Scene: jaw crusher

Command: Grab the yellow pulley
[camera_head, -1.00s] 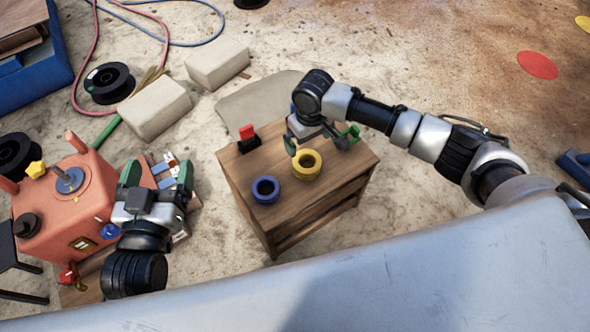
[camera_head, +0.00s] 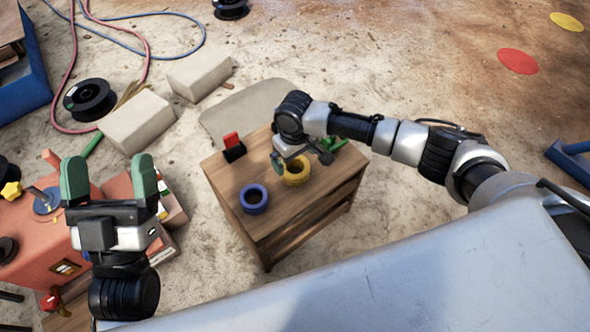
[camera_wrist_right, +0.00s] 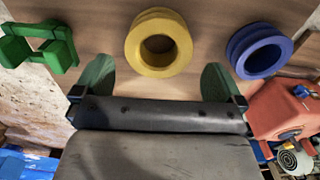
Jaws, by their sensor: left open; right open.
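The yellow pulley (camera_head: 297,172) lies on the wooden table (camera_head: 285,222), partly covered by my right gripper in the head view. In the right wrist view the yellow pulley (camera_wrist_right: 158,43) shows as a grooved ring with an open hole, just beyond the fingertips and roughly centred between them. My right gripper (camera_wrist_right: 158,78) is open and empty; it also shows over the table in the head view (camera_head: 302,160). My left gripper (camera_head: 110,180) is open and empty, above the orange machine at the left, far from the pulley.
A blue pulley (camera_head: 254,199) lies on the table near the yellow one. A red-and-black part (camera_head: 233,146) stands at the table's back left corner, and a green part (camera_wrist_right: 40,45) lies on the other side of the yellow pulley. The orange machine (camera_head: 40,240) stands left.

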